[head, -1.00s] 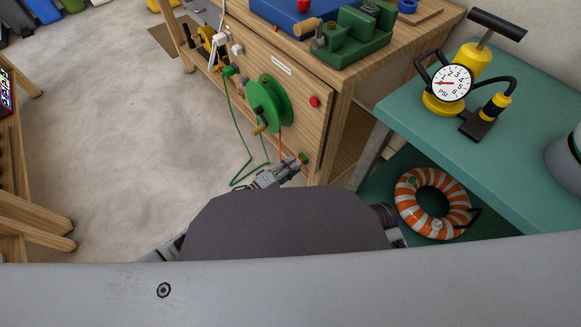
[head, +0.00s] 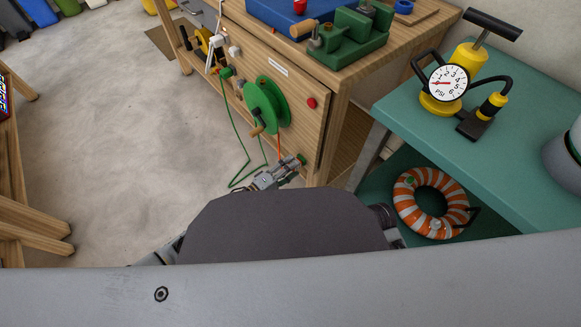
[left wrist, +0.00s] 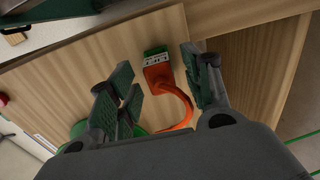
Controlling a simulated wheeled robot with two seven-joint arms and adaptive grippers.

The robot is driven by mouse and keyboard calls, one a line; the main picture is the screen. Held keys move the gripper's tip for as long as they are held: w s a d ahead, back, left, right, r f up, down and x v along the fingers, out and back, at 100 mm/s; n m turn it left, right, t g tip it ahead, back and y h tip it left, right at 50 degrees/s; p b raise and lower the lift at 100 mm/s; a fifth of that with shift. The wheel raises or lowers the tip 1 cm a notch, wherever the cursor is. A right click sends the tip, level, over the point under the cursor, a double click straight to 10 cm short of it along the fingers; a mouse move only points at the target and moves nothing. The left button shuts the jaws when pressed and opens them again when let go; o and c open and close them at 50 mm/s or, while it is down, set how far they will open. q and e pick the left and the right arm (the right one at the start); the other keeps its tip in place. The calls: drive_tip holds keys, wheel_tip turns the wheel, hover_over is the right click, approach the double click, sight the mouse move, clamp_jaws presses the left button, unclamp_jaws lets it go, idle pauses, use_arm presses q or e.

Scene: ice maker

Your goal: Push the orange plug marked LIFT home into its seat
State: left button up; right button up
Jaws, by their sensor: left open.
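The orange plug (left wrist: 157,73) shows in the left wrist view, with a pale label too small to read. Its orange cable (left wrist: 185,108) curves down from it. A green seat (left wrist: 155,51) on the wooden panel is at the plug's far end; I cannot tell how deep the plug sits. My left gripper (left wrist: 157,66) is open, one finger on each side of the plug, with visible gaps. In the head view my left gripper (head: 279,176) is low against the panel and the plug is hidden or too small to make out. My right gripper is not in view.
A green reel (head: 265,103) and a red button (head: 311,103) are on the wooden panel (head: 290,85). A green cable (head: 238,140) hangs to the floor. A teal table (head: 430,125) with a pump and gauge stands at right, a striped ring (head: 402,205) beneath.

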use_arm(q)
drive_tip(key=v, duration=1.1)
drive_tip(key=shift+s+a, duration=0.2)
drive_tip(key=shift+a, duration=0.05)
drive_tip(key=shift+r, duration=0.1)
idle(0.8)
wheel_tip(320, 180, up, 21)
drive_tip(key=p, duration=2.1)
drive_tip(key=shift+r+p, duration=0.45)
drive_tip(key=shift+p, duration=0.05)
